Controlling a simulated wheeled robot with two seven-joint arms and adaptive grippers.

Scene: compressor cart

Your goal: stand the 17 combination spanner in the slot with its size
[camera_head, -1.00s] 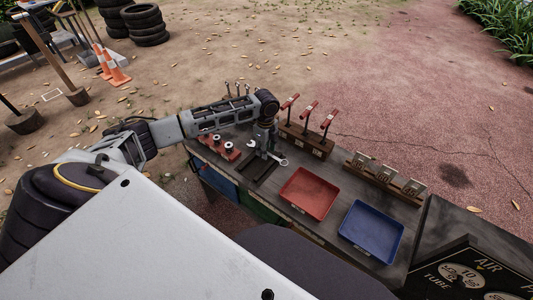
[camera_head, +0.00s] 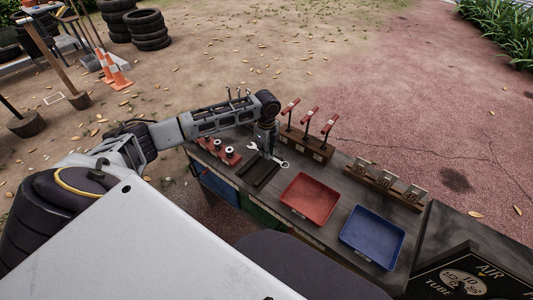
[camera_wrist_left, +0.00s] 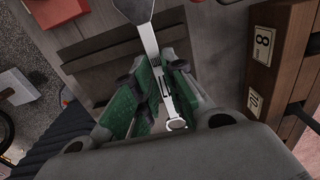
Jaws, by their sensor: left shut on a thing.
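My left gripper (camera_head: 267,151) is shut on a silver combination spanner (camera_head: 284,164) above the cart top. The spanner's open jaw shows left of the gripper and its ring end to the right. In the left wrist view the spanner (camera_wrist_left: 150,42) runs between the green-padded fingers (camera_wrist_left: 160,95). Its size mark cannot be read. A wooden block (camera_wrist_left: 278,75) with labels 8 and 10 stands at the right of that view. In the head view, several thin upright tools (camera_head: 238,92) show behind my left arm, and their base is hidden. My right gripper is not in view.
A dark tray (camera_head: 260,182) lies below the gripper. A red tray (camera_head: 308,198) and a blue tray (camera_head: 372,234) are to its right. A wooden block with red-handled tools (camera_head: 307,142) and a rack with labelled cards (camera_head: 384,181) line the far edge. A red spool holder (camera_head: 216,148) is left.

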